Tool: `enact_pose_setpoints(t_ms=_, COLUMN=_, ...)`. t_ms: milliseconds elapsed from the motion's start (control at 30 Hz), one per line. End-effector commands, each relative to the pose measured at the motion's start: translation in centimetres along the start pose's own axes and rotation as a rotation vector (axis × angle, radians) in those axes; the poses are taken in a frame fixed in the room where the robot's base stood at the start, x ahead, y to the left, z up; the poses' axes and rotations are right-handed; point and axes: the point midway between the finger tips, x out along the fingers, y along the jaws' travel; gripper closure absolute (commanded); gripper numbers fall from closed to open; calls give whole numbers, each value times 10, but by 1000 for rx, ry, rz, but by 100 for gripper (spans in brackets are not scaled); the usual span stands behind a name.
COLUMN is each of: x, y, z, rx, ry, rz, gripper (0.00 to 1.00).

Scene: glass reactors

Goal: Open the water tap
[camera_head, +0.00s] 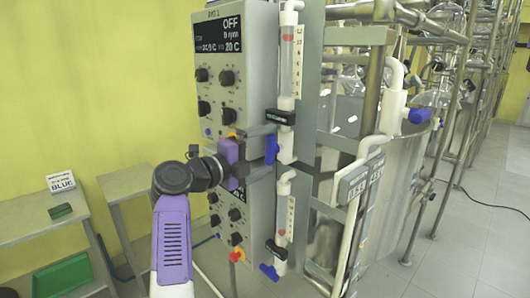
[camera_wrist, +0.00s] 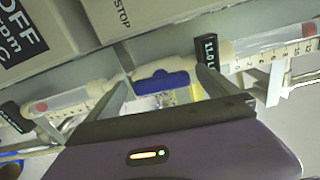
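A blue tap handle (camera_head: 271,150) sits on the vertical flow tube at the right side of the control box, below a black label. In the wrist view the same blue handle (camera_wrist: 160,82) lies between my two fingers. My gripper (camera_head: 269,151) reaches in from the left at handle height. In the wrist view my gripper (camera_wrist: 164,78) is open, with one finger on each side of the handle and gaps visible. A second blue handle (camera_head: 269,271) is on the lower tube, and another blue tap (camera_head: 419,116) is on white piping at the right.
The control box (camera_head: 222,70) with knobs and an OFF display stands just left of the tubes. Metal frame posts (camera_head: 372,75) and a large vessel are close on the right. Small tables (camera_head: 30,226) stand at the left. Open floor (camera_head: 478,235) lies at the far right.

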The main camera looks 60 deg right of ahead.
Motion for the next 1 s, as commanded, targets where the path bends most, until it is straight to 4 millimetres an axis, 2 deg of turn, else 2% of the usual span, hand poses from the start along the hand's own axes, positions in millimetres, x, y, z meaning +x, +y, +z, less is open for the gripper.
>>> enact_pose_setpoints(t_ms=233, x=0, y=0, z=-1, rx=1, ry=2, rz=0, gripper=2)
enact_pose_setpoints(t_ms=333, x=-6, y=1, z=0, rx=1, ry=1, rz=-1, gripper=2)
enact_pose_setpoints(t_ms=700, x=-62, y=2, z=0, rx=1, ry=-1, rz=0, gripper=2)
enact_pose_setpoints(t_ms=833, x=-74, y=1, z=0, rx=1, ry=1, rz=0, gripper=2)
enact_pose_setpoints(t_ms=1000, x=-78, y=0, z=0, rx=0, ry=2, rz=-1, gripper=2)
